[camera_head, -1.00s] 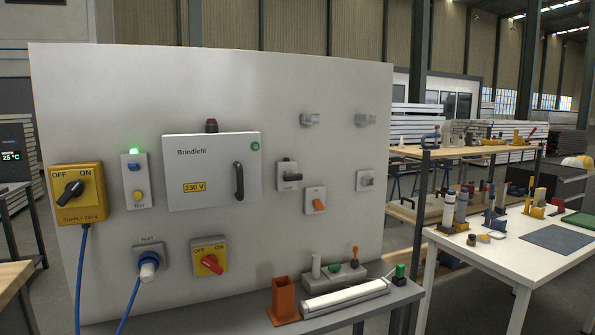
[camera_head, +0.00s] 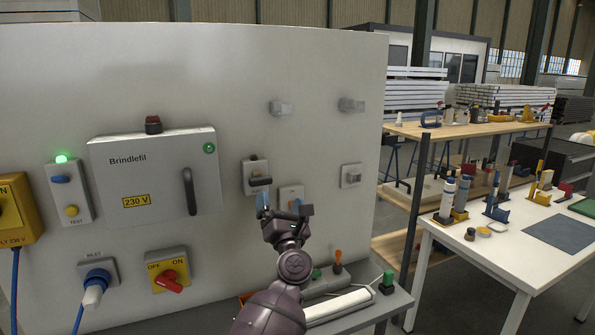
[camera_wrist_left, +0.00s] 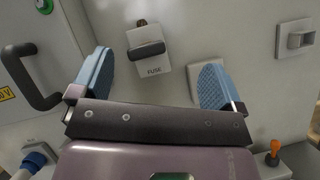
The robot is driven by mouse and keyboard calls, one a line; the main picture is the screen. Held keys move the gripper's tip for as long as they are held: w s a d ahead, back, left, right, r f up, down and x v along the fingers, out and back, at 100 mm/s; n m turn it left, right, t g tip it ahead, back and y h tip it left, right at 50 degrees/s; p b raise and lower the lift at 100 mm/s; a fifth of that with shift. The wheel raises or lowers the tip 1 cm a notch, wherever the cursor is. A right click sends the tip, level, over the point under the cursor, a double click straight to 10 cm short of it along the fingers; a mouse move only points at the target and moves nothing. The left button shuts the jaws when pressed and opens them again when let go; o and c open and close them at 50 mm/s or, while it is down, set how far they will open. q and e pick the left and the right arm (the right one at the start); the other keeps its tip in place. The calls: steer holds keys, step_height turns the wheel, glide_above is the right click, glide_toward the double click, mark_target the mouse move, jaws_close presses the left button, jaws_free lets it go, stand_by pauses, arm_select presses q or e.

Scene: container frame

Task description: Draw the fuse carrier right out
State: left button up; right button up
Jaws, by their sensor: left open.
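The fuse carrier (camera_head: 259,181) is a dark handle on a small grey holder on the upright panel. It also shows in the left wrist view (camera_wrist_left: 150,50), above a label reading FUSE, seated in its holder. My left gripper (camera_head: 284,207) is open, just below and in front of the carrier in the head view. In the left wrist view its two blue finger pads (camera_wrist_left: 155,78) are wide apart, one to each side of the carrier and nearer to me. Nothing is between them. My right gripper is not in view.
Left of the carrier is the Brindlefil box (camera_head: 153,180) with a dark protruding handle (camera_head: 189,191). A switch plate (camera_head: 291,192), partly hidden by my gripper, is just below right. A ledge (camera_head: 395,303) with tools is below. A yellow red-knobbed switch (camera_head: 168,270) is lower left.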

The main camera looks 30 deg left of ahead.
mark_target(262, 183)
arm_select(q)
steer(key=w+a+n+g, duration=0.1)
steer(key=a+n, duration=0.1)
steer(key=w+a+r+n+g+y+p, duration=0.1)
steer(key=w+a+n, duration=0.1)
steer(key=a+n, duration=0.1)
steer(key=w+a+n+g+y+p, duration=0.1)
steer(key=w+a+n, duration=0.1)
steer(key=a, duration=0.1)
steer(key=shift+w+a+r+g, duration=0.1)
steer(key=shift+a+r+g, duration=0.05)
steer(key=shift+r+g, duration=0.15)
steer(key=shift+w+a+r, duration=0.15)
steer(key=shift+w+a, duration=0.2)
steer(key=shift+a, duration=0.1)
steer(key=shift+w+a, duration=0.15)
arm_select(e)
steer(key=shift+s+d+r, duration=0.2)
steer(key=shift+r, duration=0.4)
